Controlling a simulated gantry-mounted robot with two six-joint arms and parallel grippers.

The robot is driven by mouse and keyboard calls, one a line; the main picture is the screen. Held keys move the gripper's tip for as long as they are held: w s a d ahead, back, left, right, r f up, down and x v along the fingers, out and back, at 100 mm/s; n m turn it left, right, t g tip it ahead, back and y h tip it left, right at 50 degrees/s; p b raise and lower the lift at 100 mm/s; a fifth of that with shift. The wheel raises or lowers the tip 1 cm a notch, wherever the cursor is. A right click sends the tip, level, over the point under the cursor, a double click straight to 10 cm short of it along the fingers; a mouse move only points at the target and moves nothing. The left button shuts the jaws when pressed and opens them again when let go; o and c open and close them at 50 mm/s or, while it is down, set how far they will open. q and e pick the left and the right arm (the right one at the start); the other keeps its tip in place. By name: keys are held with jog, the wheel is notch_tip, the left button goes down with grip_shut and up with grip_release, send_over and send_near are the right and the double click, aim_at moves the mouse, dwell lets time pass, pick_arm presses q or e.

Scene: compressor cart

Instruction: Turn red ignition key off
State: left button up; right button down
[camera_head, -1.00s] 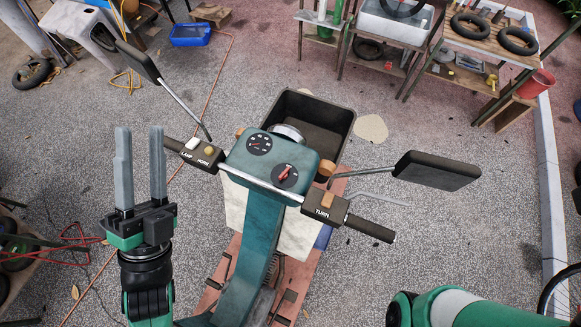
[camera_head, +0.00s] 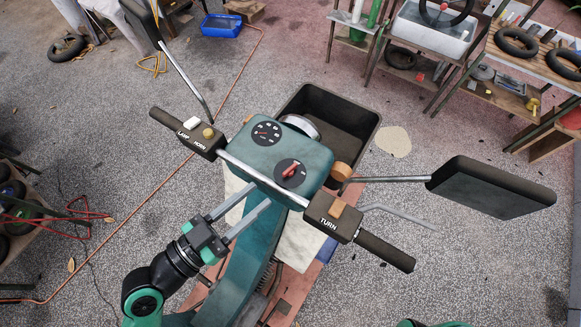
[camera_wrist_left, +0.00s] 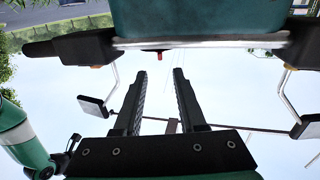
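The red ignition key (camera_head: 291,171) sits on a round black dial on the right part of the teal dashboard (camera_head: 270,150) of the cart. In the head view its handle slants up to the right. A small red piece (camera_wrist_left: 159,57), probably the key, shows in the left wrist view below the teal housing. My left gripper (camera_head: 259,194) is open and empty, its grey fingers apart and pointing up-right over the teal column, short of the key and apart from it. Its open fingers (camera_wrist_left: 161,72) also show in the wrist view. My right gripper is out of view.
The handlebar crosses close by, with a lamp and horn block (camera_head: 200,138) at left and a turn block (camera_head: 333,216) at right. Mirrors on thin stalks rise at both sides. A dark bin (camera_head: 360,115) is behind the dashboard. Shelves stand at the back right.

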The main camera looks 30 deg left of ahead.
aim_at(287, 171)
pick_arm(q)
jog(key=b+x, duration=0.3)
jog(key=x, duration=0.1)
jog(key=shift+w+d+f, duration=0.1)
jog(key=shift+w+d, duration=0.1)
jog(key=shift+w, duration=0.15)
jog(key=x, duration=0.4)
jog(key=shift+w+r, duration=0.25)
jog(key=shift+w+d, duration=0.15)
jog(key=shift+w, duration=0.25)
grip_shut()
jog(key=shift+p, duration=0.3)
